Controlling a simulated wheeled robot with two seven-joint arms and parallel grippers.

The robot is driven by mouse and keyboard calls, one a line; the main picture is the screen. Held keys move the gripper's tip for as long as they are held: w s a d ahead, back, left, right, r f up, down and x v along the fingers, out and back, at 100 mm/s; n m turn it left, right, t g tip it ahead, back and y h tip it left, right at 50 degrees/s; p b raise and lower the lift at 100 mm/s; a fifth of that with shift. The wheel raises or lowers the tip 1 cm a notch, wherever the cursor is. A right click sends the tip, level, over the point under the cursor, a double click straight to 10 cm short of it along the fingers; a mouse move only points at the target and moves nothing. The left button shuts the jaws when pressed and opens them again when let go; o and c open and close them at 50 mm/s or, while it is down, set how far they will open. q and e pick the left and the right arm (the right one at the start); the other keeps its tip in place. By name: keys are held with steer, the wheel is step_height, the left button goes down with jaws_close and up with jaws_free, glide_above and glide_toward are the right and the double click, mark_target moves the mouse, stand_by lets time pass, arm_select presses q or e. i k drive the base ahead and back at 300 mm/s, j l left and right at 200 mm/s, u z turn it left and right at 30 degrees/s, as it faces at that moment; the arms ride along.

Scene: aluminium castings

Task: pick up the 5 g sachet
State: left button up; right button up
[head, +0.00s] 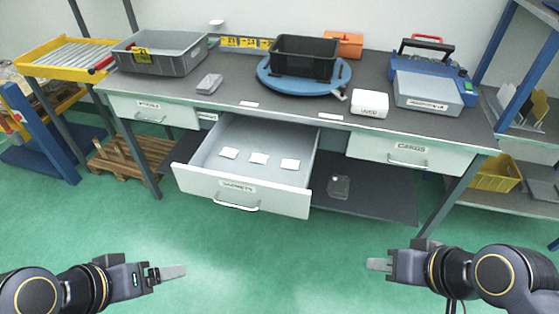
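Three small white sachets lie flat in a row in the open middle drawer (190,182): a left one (229,153), a middle one (258,158) and a right one (290,164). Any weight marks on them are too small to read, so I cannot tell which is 5 g. My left gripper (172,273) is low at the left, over the green floor, in front of and below the drawer. My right gripper (379,264) is low at the right, also apart from the drawer. Each shows a pale finger edge-on; their opening cannot be made out. Nothing is seen held.
The drawer sticks out from a grey workbench (225,90). On it are a grey tray (180,62), a black bin (305,58) on a blue turntable (270,82), a white box (370,103) and a blue-grey machine (430,88). The right drawer (410,152) is shut. Floor in front is clear.

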mark_target(228, 153)
steer(key=i+j+z, duration=0.1)
steer(key=j, duration=0.25)
steer(key=i+j+z, duration=0.1)
steer(key=i+j, duration=0.2)
steer(key=i+j+z, duration=0.1)
steer(key=j, duration=0.35)
steer(key=i+j, duration=0.3)
steer(key=i+j+z, duration=0.15)
steer(key=j, duration=0.3)
steer(key=i+j+z, duration=0.1)
steer(key=j, duration=0.35)
steer(key=i+j+z, duration=0.1)
steer(key=j, duration=0.3)
steer(key=i+j+z, duration=0.1)
steer(key=i+j, duration=0.15)
steer(key=j, duration=0.2)
